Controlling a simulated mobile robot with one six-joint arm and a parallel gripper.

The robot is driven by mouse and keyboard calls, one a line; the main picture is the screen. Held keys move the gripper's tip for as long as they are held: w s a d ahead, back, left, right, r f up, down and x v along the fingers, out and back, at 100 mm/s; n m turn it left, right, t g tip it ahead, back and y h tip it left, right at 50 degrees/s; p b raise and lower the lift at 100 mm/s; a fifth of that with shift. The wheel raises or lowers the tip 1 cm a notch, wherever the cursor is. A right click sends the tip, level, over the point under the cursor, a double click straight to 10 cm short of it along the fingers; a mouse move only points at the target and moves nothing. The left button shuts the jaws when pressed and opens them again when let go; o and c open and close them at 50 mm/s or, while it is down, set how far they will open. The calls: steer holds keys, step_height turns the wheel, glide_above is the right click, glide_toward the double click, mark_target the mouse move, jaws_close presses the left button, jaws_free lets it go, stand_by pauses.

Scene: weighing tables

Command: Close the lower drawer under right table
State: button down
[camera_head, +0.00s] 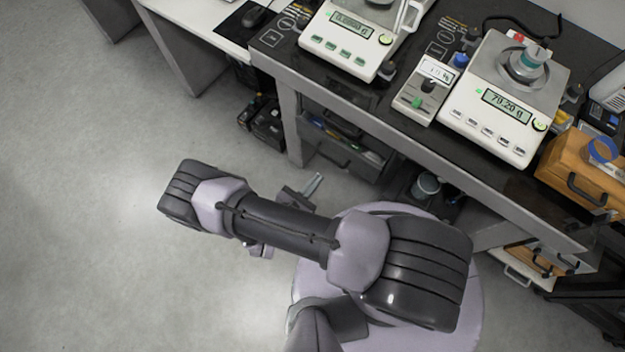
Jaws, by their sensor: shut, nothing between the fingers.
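Under the black-topped table on the right (405,140), a dark grey drawer (345,160) stands pulled out, its handle on the front and several small items visible inside. Another dark front with a handle shows above it, mostly shaded by the tabletop. My gripper (312,187) is partly hidden behind my arm, in front of and below the drawer in the picture. Its thin fingers are shut and empty. A gap shows between them and the drawer front; I cannot tell the exact distance.
A grey table leg (290,125) stands left of the drawer, with black boxes (264,122) on the floor beside it. Scales (505,95) stand on the tabletop. A white-fronted drawer or box (522,268) sits under the right end. The floor at left is clear.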

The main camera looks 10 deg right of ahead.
steer(key=p, duration=0.5)
glide_toward(322, 136)
steer(key=b+x, duration=0.1)
steer(key=x, duration=0.2)
steer(key=b+x, duration=0.1)
steer(key=x, duration=0.1)
steer(key=shift+w+d+f+b, duration=0.1)
steer(key=shift+d+f+b, duration=0.2)
steer(key=shift+f, duration=0.1)
steer(key=shift+w+d+r, duration=0.1)
steer(key=shift+w+d, duration=0.2)
